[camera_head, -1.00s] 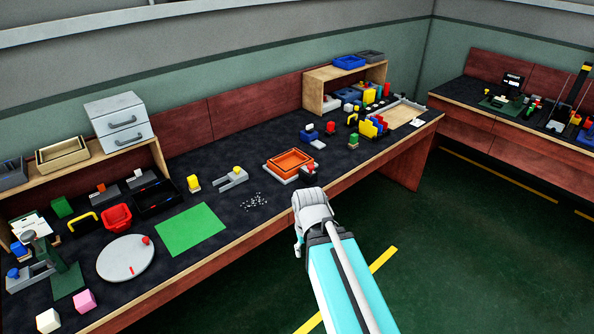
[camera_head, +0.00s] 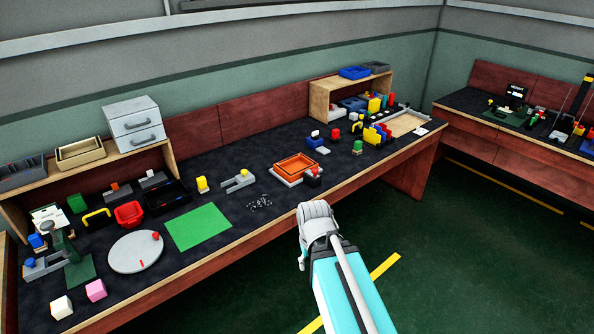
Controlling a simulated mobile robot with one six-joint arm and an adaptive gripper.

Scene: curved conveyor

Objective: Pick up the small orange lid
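I cannot make out a separate small orange lid with certainty. An orange rectangular tray (camera_head: 283,170) sits on a white base near the front of the long bench, right of its middle. A small orange piece (camera_head: 114,186) shows at a grey bin on the left; its shape is too small to tell. My arm rises from the bottom edge, with a white joint at its visible end, in front of the bench edge. My gripper's fingers do not show.
A green mat (camera_head: 198,228), a white round disc (camera_head: 132,252) and a red bin (camera_head: 129,213) lie on the left half of the bench. Small loose pieces (camera_head: 259,202) lie left of the tray. Wooden shelves stand at the back. Open green floor (camera_head: 450,260) lies right.

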